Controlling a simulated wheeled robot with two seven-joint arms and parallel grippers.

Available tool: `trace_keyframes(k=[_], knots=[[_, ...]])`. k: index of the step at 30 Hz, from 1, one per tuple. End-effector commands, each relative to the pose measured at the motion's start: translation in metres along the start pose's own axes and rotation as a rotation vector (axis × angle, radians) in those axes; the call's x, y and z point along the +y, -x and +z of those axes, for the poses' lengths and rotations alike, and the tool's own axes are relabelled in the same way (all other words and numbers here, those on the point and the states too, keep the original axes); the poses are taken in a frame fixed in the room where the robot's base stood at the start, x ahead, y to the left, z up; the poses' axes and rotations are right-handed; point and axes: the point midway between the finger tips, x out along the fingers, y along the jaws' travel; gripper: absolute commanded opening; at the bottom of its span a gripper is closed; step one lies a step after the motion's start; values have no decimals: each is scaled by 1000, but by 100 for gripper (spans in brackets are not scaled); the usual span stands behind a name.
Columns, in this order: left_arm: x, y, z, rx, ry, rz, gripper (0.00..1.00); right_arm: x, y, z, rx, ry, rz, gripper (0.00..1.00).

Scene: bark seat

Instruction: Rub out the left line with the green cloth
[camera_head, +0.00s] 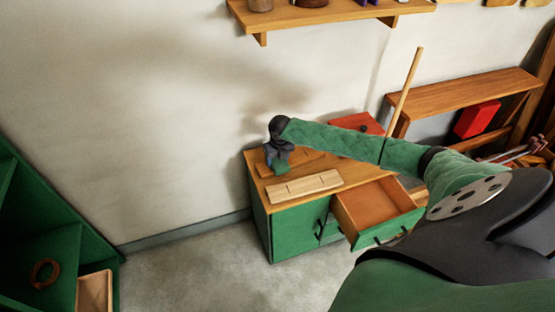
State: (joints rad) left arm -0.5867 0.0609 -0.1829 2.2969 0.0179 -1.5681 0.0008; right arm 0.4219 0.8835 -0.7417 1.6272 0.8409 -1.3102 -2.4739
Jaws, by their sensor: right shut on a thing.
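My right gripper (278,157), at the end of my green arm, is low over the left part of the cabinet top (342,172). It is shut on the green cloth (281,168), which shows as a small green patch under the dark fingers. A flat orange-brown piece (305,158) lies behind and beside the gripper, partly hidden by it. A pale wooden board (315,185) lies in front of the gripper, near the cabinet's front edge. The left line is too small or hidden to make out. Whether the cloth touches the surface is unclear. My left gripper is out of view.
The cabinet's right drawer (374,209) is pulled open and looks empty. A red box (357,123) and an upright wooden stick (406,88) are behind my arm. A wooden shelf (335,14) hangs above. Green shelving (54,245) stands left. Floor between is clear.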

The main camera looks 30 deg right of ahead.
Motion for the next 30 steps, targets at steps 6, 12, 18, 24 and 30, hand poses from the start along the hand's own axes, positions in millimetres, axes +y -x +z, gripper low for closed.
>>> trace_keyframes(k=[6, 12, 18, 24, 30], knots=[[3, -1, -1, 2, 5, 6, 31, 0, -3, 0, 0, 0, 0, 40], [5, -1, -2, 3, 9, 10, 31, 0, -6, -1, 0, 0, 0, 40], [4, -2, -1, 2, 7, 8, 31, 0, -9, -1, 0, 0, 0, 40], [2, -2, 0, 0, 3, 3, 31, 0, -11, -1, 0, 0, 0, 40], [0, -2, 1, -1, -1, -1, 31, 0, -11, 6, -1, -1, 0, 40]])
